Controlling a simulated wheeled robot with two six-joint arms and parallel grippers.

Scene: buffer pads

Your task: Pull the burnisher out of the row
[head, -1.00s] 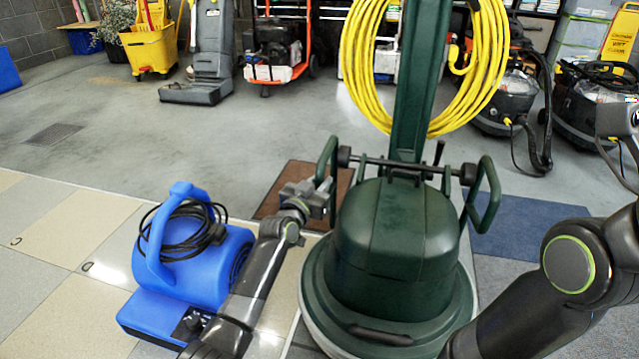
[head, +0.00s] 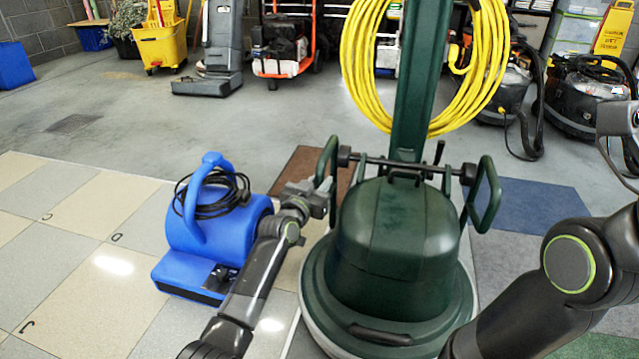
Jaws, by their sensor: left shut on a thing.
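The burnisher (head: 390,245) is a dark green floor machine with a round base, a domed motor housing and a tall green column. It stands upright in the centre of the head view. A coil of yellow cable (head: 362,75) hangs on its column. A green loop handle sticks out on each side of its crossbar. My left gripper (head: 322,194) is shut on the left loop handle (head: 331,160). The right loop handle (head: 492,196) is free. My right arm comes in at the lower right, and its fingers do not show.
A blue air blower (head: 210,235) with a black cord sits on the tiles close left of my left arm. A brown mat (head: 300,170) and a blue mat (head: 535,205) lie behind the burnisher. A yellow mop bucket (head: 163,46) and vacuums (head: 590,95) stand at the back.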

